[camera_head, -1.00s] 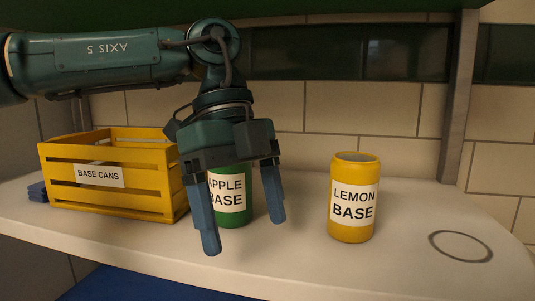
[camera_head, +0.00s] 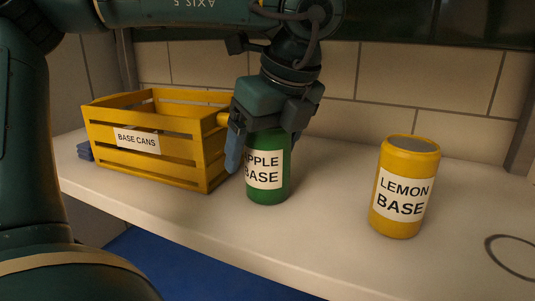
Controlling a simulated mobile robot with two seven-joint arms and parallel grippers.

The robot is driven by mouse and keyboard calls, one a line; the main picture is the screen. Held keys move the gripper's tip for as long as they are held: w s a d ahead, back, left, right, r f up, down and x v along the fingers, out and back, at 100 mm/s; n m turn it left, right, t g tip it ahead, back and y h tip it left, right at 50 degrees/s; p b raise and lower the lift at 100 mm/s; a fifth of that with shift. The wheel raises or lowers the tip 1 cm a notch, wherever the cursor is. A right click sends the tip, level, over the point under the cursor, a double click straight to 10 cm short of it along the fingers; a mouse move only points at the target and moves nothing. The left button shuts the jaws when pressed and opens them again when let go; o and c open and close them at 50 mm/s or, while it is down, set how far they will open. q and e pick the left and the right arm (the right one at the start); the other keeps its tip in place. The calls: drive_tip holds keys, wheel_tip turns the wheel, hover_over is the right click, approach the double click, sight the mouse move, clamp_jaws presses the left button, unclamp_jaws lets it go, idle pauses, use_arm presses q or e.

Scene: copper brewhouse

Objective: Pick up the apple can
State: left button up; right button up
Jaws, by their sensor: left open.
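The apple can (camera_head: 267,185) is green with a white label reading APPLE BASE and stands upright on the shelf, right of the yellow crate. My left gripper (camera_head: 262,150) is over it, pointing down, and open. One blue finger shows at the can's left side, overlapping the label's edge. The other finger is hidden, seemingly behind the can. I cannot tell whether the fingers touch the can. My right gripper is not in view.
A yellow slatted crate (camera_head: 188,172) labelled BASE CANS stands left of the apple can, close to the gripper. A yellow lemon can (camera_head: 405,190) stands to the right. A dark ring (camera_head: 515,254) marks the pale shelf (camera_head: 330,235) at far right. A tiled wall is behind.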

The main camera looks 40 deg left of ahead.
use_arm(q)
drive_tip(key=shift+f, duration=0.2)
drive_tip(key=shift+c, duration=0.4)
drive_tip(key=c, duration=1.2)
drive_tip(key=shift+o, duration=0.2)
drive_tip(key=shift+r, duration=0.1)
